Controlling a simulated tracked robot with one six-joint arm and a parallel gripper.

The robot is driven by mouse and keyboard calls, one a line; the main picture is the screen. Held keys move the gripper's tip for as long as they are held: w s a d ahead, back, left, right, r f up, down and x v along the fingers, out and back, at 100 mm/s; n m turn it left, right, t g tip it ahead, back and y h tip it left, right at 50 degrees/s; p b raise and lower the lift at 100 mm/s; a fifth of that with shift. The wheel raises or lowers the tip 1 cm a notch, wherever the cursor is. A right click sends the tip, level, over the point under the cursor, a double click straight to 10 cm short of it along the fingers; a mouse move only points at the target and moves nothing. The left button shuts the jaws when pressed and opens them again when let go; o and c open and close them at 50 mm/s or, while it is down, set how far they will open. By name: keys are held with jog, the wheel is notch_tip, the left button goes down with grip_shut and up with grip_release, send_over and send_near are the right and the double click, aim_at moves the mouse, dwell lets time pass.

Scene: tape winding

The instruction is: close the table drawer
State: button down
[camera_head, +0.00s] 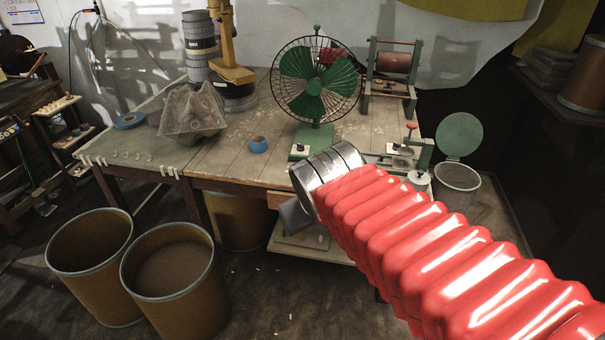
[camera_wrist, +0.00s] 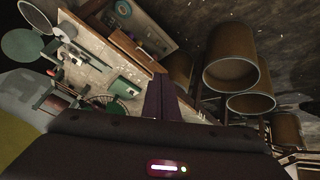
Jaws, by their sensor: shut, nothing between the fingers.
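The work table (camera_head: 215,160) has a worn wooden top. Its drawer (camera_head: 277,198) shows as a short piece of light wood under the front edge, mostly hidden behind my arm. In the wrist view the drawer's long wooden side (camera_wrist: 130,51) shows beyond my fingers, with small coloured items beside it; how far it stands out is hard to tell. My gripper (camera_head: 297,216) is in front of the table by the drawer, partly hidden by my wrist. In the wrist view my gripper (camera_wrist: 166,98) is shut and empty, its dark fingers together. I cannot tell whether it touches the drawer.
A green fan (camera_head: 313,85), an egg tray (camera_head: 192,112) and a blue tape roll (camera_head: 258,144) stand on the table. Two open drums (camera_head: 172,275) (camera_head: 92,262) stand on the floor at the left front. A low shelf (camera_head: 320,248) lies below the drawer. Floor between drums and shelf is mostly clear.

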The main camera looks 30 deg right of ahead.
jog(key=s+a+y, duration=0.2)
jog(key=s+a, duration=0.5)
jog(key=a, duration=0.1)
jog(key=shift+s+a+f+g+y, duration=0.25)
jog(key=shift+f+g+y, duration=0.15)
jog(key=shift+f, duration=0.05)
